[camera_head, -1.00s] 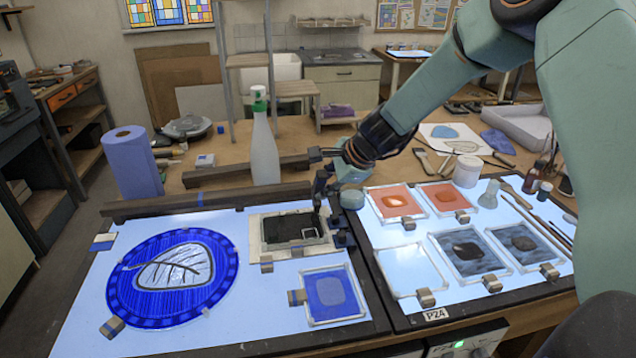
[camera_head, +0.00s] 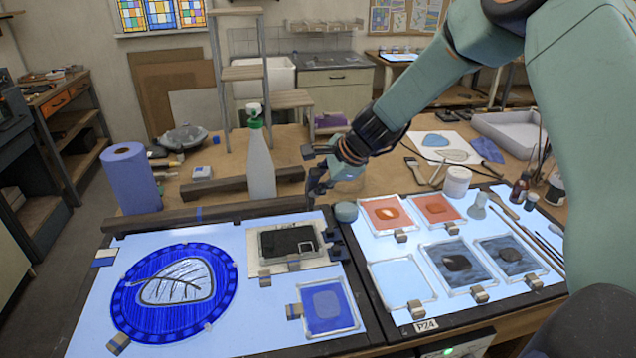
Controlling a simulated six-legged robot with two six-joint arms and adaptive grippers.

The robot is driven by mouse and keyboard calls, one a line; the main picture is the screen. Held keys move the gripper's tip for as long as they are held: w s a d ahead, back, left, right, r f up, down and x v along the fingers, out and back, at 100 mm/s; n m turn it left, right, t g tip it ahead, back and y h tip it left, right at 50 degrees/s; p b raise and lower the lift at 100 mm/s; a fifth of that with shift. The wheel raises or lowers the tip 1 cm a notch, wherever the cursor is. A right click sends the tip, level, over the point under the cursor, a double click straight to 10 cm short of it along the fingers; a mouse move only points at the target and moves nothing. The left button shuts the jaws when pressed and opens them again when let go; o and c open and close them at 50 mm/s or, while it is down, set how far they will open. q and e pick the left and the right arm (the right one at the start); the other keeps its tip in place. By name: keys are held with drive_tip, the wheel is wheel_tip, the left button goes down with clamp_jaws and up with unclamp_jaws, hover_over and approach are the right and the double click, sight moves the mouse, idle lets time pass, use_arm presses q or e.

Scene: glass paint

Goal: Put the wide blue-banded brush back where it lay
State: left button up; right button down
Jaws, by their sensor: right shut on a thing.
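My right gripper (camera_head: 317,190) reaches in from the upper right and is shut, its dark fingers pointing down just behind the left light panel (camera_head: 90,325). It is above and behind the black tray (camera_head: 285,243). What it holds is small and dark against the fingers; I take it to be the wide blue-banded brush, but its band cannot be made out. Another flat brush (camera_head: 413,168) lies on the wooden table right of the gripper. My left gripper is not in view.
A spray bottle (camera_head: 261,165) and dark wooden bars (camera_head: 160,222) stand left of the gripper. A small round pot (camera_head: 346,211) is close on its right. The right light panel (camera_head: 385,245) carries several framed glass pieces. A blue roll (camera_head: 131,180) stands at left.

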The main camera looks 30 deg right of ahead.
drive_tip(key=shift+d+f, duration=0.15)
drive_tip(key=shift+f, duration=0.05)
